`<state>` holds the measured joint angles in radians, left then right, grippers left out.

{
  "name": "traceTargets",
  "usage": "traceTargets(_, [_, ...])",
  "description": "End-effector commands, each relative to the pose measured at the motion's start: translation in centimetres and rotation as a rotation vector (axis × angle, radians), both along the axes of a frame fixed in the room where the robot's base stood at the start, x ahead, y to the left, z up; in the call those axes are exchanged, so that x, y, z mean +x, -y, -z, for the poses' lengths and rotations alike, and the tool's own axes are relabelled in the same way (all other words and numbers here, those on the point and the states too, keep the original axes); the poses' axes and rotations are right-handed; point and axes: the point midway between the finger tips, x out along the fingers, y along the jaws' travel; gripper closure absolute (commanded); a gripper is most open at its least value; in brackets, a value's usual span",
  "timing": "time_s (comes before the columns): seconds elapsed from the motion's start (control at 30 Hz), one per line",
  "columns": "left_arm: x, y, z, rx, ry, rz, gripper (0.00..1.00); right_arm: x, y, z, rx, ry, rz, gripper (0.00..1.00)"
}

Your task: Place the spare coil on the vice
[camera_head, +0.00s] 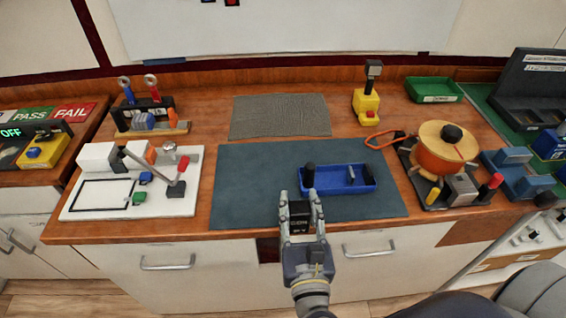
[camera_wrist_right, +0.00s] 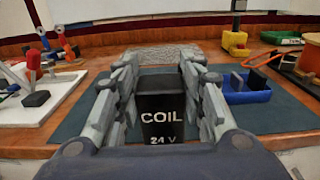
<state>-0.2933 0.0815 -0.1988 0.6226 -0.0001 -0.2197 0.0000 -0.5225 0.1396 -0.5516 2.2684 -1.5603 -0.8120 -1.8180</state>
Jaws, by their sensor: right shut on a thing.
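My right gripper (camera_head: 300,200) is shut on a black box-shaped coil, held over the front edge of the dark mat. In the wrist view the coil (camera_wrist_right: 162,105) sits between both fingers, with "COIL 24 V" in white facing the camera. In the head view the coil (camera_head: 300,222) is partly hidden by the fingers. A blue-grey device with two raised blocks (camera_head: 515,157), which looks like the vice, stands at the far right of the bench, well away from the gripper. Its gap seems empty. My left gripper is not in view.
A blue tray (camera_head: 345,189) with small parts lies on the mat (camera_head: 245,190), just right of my gripper. A spool on a stand (camera_head: 440,150) stands between tray and vice, with an orange-handled tool beside it. A white switch board (camera_head: 100,205) is left. The mat's left half is clear.

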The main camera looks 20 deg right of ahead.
Motion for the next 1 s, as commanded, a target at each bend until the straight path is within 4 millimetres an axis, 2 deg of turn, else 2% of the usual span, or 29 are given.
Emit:
traceTargets(0.17, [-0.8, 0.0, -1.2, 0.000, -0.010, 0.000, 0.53, 3.3, 0.5, -0.3, -0.004, 0.005, 0.004, 1.00])
traceTargets(0.37, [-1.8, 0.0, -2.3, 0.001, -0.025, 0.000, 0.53, 8.7, 1.3, 0.3, -0.004, 0.005, 0.003, 1.00])
traceTargets(0.5, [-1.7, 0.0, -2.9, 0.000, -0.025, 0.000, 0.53, 12.3, 1.8, 0.7, -0.001, 0.004, 0.002, 1.00])
traceTargets(0.6, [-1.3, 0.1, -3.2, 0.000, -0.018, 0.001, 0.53, 14.1, 2.1, 1.0, -0.002, 0.003, 0.002, 1.00])
traceTargets(0.77, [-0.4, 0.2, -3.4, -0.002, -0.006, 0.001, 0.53, 15.5, 2.3, 1.4, -0.001, 0.002, 0.001, 1.00])
traceTargets(1.0, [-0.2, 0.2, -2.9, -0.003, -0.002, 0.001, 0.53, 15.6, 2.4, 4.5, -0.003, -0.002, 0.002, 1.00])
